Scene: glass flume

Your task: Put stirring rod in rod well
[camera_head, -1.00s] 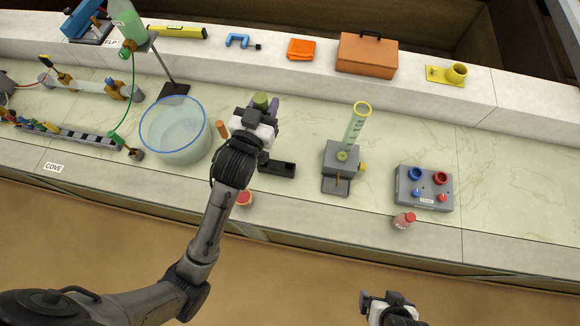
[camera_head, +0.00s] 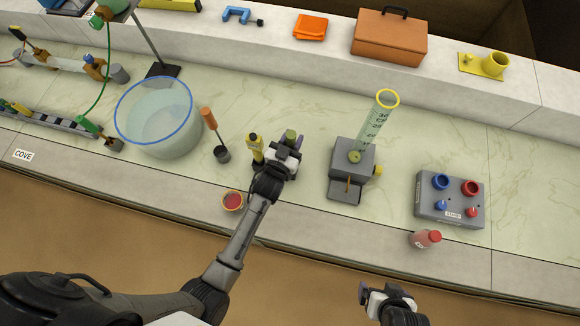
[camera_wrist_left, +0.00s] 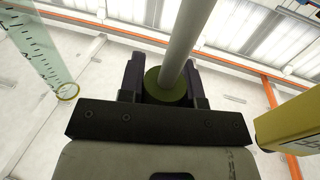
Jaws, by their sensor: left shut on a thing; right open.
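My left gripper (camera_head: 291,143) is shut on the stirring rod, gripping its olive-green grip (camera_head: 290,135) above the bench. In the left wrist view the green grip (camera_wrist_left: 167,88) sits between the two dark fingers, and a pale shaft (camera_wrist_left: 188,40) runs from it to the top edge. I cannot tell whether this cup is the rod well. My right gripper (camera_head: 368,291) is open and empty in front of the bench.
A yellow upright tool (camera_head: 255,147) stands just left of my left gripper. The blue-rimmed tank (camera_head: 120,120) is further left, the graduated cylinder (camera_head: 374,128) on its grey stand to the right. A red jar (camera_head: 232,201) and red bottle (camera_head: 425,239) are near the front edge.

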